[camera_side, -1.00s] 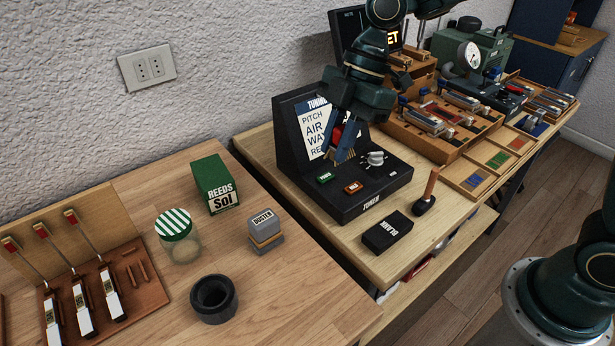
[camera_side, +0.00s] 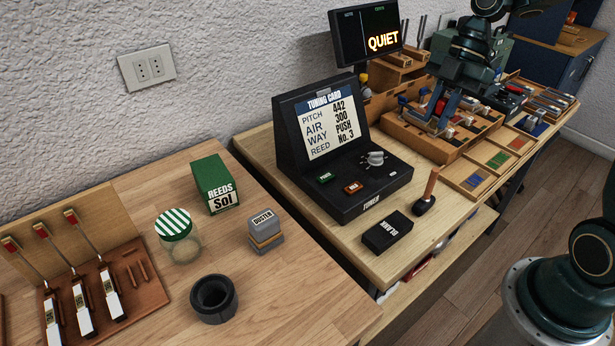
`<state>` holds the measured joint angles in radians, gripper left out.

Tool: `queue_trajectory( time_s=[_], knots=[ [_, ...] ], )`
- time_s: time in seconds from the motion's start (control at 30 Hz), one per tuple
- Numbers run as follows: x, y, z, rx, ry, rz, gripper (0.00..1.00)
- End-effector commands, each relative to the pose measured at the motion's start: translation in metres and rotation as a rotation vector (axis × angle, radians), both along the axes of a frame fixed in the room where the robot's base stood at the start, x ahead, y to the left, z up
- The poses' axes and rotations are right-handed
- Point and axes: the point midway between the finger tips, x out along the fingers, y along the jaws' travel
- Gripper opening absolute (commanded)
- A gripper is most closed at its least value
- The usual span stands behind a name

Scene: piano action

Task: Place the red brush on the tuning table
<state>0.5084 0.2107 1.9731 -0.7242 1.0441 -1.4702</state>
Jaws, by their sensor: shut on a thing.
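My gripper (camera_side: 437,122) is over the wooden compartment tray at the back right, pointing down with its blue fingers. It is shut on the red brush (camera_side: 440,106), of which only a small red part shows between the fingers. The brush's bristles are hard to make out against the tray. I cannot tell how high it is above the tray. The wooden table (camera_side: 374,257) with the black tuner (camera_side: 355,207) stands in the middle.
A screen reading "QUIET" (camera_side: 365,35) stands behind. The left bench holds a green reeds box (camera_side: 216,185), a jar (camera_side: 180,240), a duster (camera_side: 265,232) and a black cup (camera_side: 214,299).

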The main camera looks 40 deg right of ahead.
Motion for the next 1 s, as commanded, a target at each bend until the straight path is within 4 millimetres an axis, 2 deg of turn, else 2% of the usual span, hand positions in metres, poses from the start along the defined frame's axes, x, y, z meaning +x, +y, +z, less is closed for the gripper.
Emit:
queue_trajectory(
  time_s=[0.03, 0.2, 0.4, 0.77, 0.87, 1.0],
  knots=[
    [-0.006, -0.011, 0.0, 0.0, 0.0, -0.008, 0.0],
    [-0.025, -0.039, 0.0, 0.0, 0.0, -0.011, 0.0],
    [-0.04, -0.058, 0.0, 0.0, 0.001, -0.01, 0.0],
    [-0.044, -0.063, -0.003, 0.0, 0.0, -0.009, 0.0],
    [-0.044, -0.062, -0.009, 0.002, 0.001, -0.009, 0.0],
    [-0.044, -0.062, -0.027, 0.003, 0.003, -0.01, 0.0]
  ],
)
